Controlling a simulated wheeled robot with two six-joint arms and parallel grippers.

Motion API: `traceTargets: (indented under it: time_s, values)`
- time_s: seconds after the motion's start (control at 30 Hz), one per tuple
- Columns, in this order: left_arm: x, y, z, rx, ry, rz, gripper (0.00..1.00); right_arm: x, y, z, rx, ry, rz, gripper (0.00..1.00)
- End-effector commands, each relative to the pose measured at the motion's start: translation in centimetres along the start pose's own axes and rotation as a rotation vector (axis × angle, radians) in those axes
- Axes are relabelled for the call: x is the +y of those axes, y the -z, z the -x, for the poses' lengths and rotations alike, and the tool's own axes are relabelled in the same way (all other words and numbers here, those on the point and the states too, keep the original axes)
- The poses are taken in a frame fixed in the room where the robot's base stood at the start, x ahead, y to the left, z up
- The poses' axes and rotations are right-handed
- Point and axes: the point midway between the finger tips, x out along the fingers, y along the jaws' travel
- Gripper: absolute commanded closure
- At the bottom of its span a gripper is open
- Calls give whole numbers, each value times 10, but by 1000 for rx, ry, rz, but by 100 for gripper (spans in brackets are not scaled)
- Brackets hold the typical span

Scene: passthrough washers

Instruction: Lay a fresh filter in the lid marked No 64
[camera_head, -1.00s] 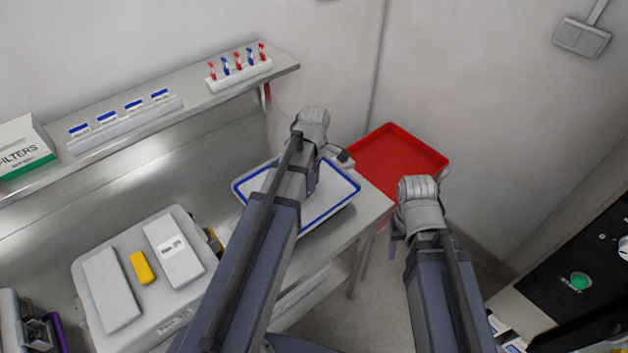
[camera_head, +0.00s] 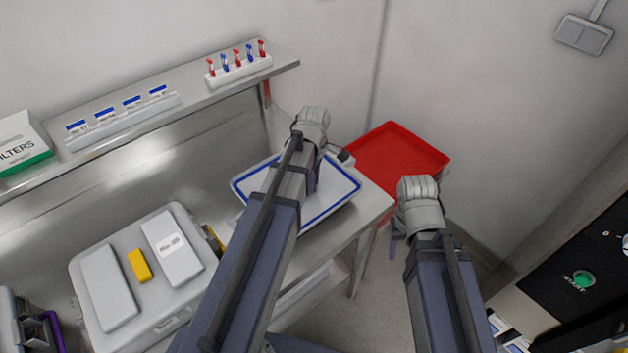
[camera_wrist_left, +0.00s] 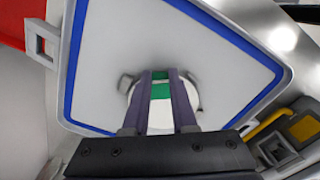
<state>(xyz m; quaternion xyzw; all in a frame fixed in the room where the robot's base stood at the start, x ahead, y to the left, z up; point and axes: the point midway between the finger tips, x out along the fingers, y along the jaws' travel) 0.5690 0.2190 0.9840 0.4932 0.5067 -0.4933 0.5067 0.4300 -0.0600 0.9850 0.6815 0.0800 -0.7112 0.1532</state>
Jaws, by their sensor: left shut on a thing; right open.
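A white panel with a blue border, seemingly an upturned lid (camera_head: 335,193), lies on the bench under my left arm. It fills the left wrist view (camera_wrist_left: 150,30), with a grey rim. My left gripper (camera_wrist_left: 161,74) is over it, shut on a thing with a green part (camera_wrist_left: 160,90). A white round shape (camera_wrist_left: 160,118), probably a filter, shows between and behind the fingers. Grey clips stand at either side; whether it touches the panel is unclear. No number on this lid is visible. My right gripper (camera_head: 396,240) is open beside the bench, mostly hidden by its wrist.
A FILTERS box (camera_head: 22,148) stands on the shelf (camera_head: 200,98), with a row of blue-topped labels (camera_head: 120,118) and a rack of red and blue items (camera_head: 238,68). A grey case (camera_head: 150,305) sits lower left. A red tray (camera_head: 400,150) is behind the bench's right end.

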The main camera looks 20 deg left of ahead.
Motion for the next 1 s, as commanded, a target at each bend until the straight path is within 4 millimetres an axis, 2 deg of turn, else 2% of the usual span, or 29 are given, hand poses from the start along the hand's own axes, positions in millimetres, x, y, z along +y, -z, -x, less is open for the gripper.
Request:
traceTargets:
  time_s: [1.0]
  values:
    - [0, 0, -10, 0, 0, 0, 100, -1, 1, -10, 0, 0, 0, 50]
